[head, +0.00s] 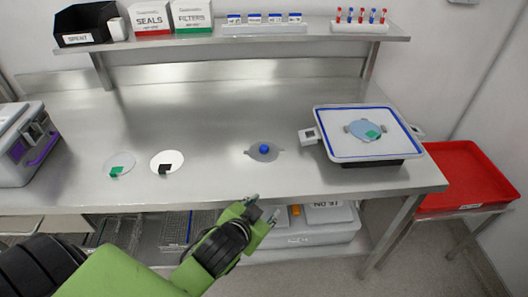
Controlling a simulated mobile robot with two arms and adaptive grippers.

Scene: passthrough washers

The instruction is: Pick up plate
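A grey plate with small side ears and a blue knob (264,150) lies flat on the steel bench (210,125), right of the middle. My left gripper (263,207) is in front of the bench's front edge, nearer to me than the plate and apart from it. Its two fingertips stand apart with nothing between them, so it is open and empty. My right gripper is not in view.
Two white discs, one with a green tab (112,168) and one with a black tab (179,159), lie left of the plate. A blue-rimmed white tray (335,118) holding a light blue disc (361,126) stands at right. A red bin (470,170) is beyond the bench. A grey case (20,150) stands left.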

